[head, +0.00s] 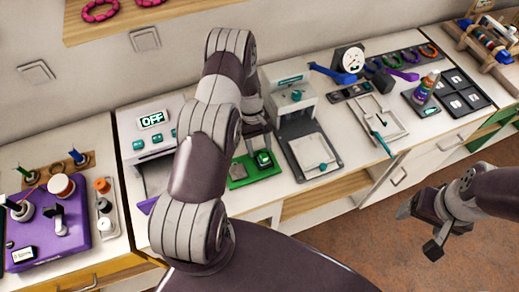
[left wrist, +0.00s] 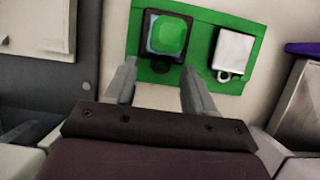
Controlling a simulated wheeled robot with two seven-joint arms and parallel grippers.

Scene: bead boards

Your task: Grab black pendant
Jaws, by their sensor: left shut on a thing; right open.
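The black pendant (left wrist: 148,48), a dark square frame with a green and teal top, sits on the green board (left wrist: 205,18) in the left wrist view. It also shows on the green board (head: 262,178) in the head view, where the pendant (head: 264,158) is partly covered by my gripper. My left gripper (left wrist: 160,66) is shut on the pendant's near end, one finger on each side. In the head view my left gripper (head: 260,145) is over the board. My right gripper (head: 420,226) is open and empty, off the counter's front at the right.
A white square pendant (left wrist: 233,50) lies beside the black one on the board. A grey press-like machine (head: 292,100) stands just right of the board, and a white machine with an OFF display (head: 152,120) stands left. A tray (head: 373,120) lies further right.

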